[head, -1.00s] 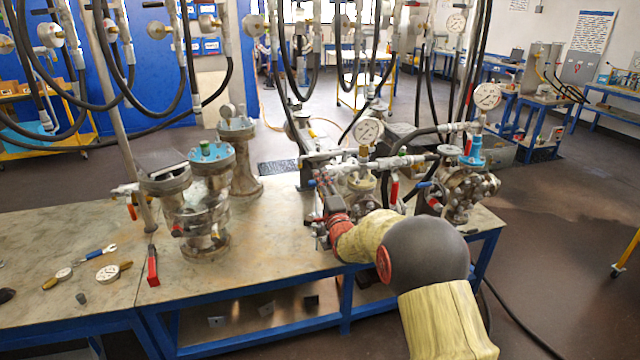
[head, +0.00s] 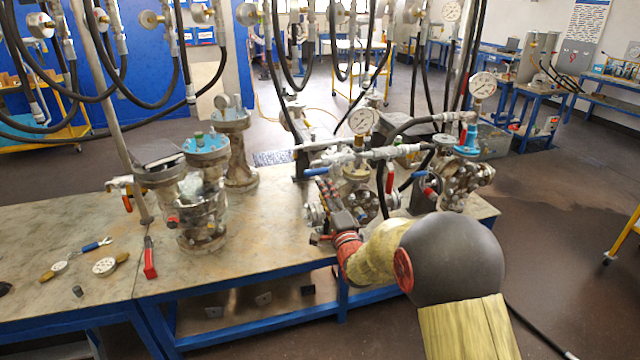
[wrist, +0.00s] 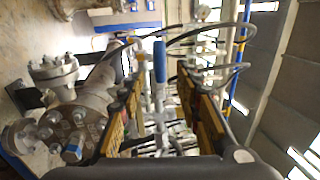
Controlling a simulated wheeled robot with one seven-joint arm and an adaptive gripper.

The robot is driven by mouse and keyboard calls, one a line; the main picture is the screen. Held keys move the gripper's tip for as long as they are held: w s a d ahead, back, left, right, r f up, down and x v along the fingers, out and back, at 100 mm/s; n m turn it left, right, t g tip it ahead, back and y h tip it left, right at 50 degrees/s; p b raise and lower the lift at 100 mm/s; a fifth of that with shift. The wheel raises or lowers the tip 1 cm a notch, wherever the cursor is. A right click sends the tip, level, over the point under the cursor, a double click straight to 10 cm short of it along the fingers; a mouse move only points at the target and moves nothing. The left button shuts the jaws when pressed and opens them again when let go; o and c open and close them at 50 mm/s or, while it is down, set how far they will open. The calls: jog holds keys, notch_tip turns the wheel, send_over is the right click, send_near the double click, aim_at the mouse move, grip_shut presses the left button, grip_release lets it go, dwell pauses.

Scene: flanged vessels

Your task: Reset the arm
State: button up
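My arm reaches in from the lower right of the head view, with a dark round joint and a red band behind my gripper (head: 328,192). The gripper is at the front of the middle flanged vessel (head: 356,190), low beside its valves. In the wrist view my gripper (wrist: 165,100) has its two fingers wide apart. A blue valve handle (wrist: 160,62) shows in the gap between them, seemingly beyond the fingertips. I see nothing clamped. The bolted flange (wrist: 72,125) of a vessel is close on the left of the wrist view.
Gauges (head: 362,121), pipes and a red-handled valve (head: 390,179) crowd the gripper. Black hoses hang above the bench (head: 270,235). More flanged vessels (head: 205,150) stand to the left. A wrench (head: 97,245) and loose gauges (head: 104,266) lie at the left. The bench's front middle is clear.

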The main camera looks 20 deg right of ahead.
jog(key=shift+s+f, duration=0.2)
jog(key=shift+s, duration=0.75)
